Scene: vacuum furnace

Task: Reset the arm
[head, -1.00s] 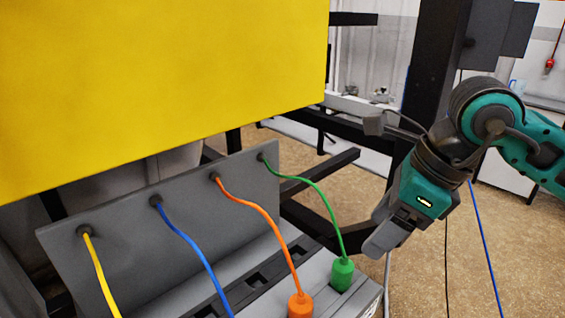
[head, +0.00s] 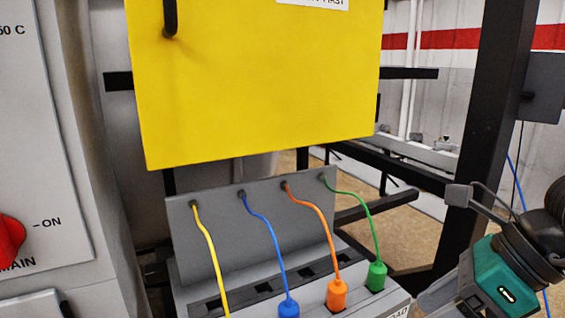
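My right arm's teal and black wrist (head: 505,275) shows at the lower right of the head view. I see nothing held in the part that shows. My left arm and gripper are not in view.
A yellow panel (head: 260,85) hangs above the cables. Yellow (head: 211,250), blue (head: 270,240), orange (head: 318,225) and green (head: 360,205) cables run from a grey plate. A red knob (head: 10,238) is at left. A dark post (head: 487,130) stands behind my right arm.

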